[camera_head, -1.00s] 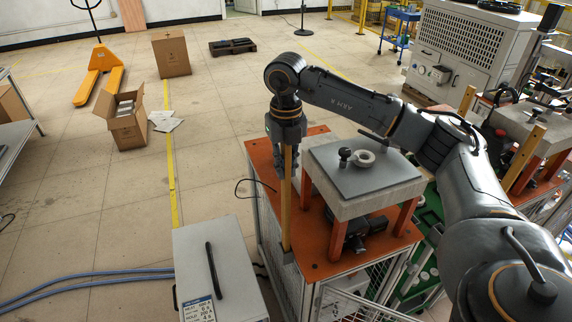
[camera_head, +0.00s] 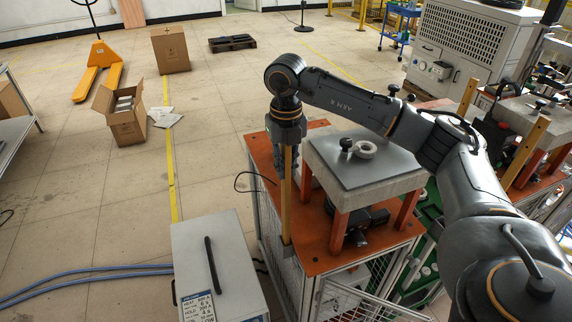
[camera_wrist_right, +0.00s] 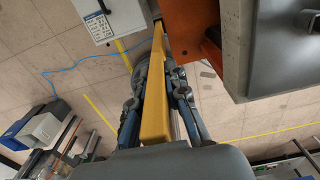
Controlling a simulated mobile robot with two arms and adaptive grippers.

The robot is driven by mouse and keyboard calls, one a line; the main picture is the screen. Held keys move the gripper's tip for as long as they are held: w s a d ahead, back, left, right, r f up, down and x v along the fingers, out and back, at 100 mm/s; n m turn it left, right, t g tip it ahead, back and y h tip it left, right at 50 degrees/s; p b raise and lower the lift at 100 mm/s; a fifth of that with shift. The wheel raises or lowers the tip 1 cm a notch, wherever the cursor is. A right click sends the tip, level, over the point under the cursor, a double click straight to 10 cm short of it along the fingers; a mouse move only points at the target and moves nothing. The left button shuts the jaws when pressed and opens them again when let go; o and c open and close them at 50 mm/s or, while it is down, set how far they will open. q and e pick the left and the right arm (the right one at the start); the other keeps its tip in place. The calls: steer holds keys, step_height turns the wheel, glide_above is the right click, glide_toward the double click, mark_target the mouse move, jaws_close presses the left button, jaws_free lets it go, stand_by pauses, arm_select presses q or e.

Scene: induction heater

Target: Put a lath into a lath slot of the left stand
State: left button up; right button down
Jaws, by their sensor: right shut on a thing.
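The yellow lath (camera_head: 286,205) stands about upright in my right gripper (camera_head: 287,140), which is shut on its upper part. In the right wrist view the lath (camera_wrist_right: 156,112) runs between the two fingers and away from the camera. Its lower end is at the left edge of the orange top of the left stand (camera_head: 319,252), by a small grey bracket there. I cannot tell whether the end is inside a slot or just over it. My left gripper is out of view.
A grey raised plate (camera_head: 370,170) on orange legs stands right beside the lath. A grey box with a handle (camera_head: 213,270) is at the front left. Two more laths stand upright at the right, one of them nearer (camera_head: 525,153).

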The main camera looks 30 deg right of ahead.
steer(key=shift+f+b, duration=0.75)
steer(key=shift+f, duration=0.3)
steer(key=c, duration=1.3)
jaws_free()
steer(key=shift+o, duration=0.2)
steer(key=shift+r, duration=0.1)
step_height(320, 180, up, 12)
steer(key=shift+f, duration=0.1)
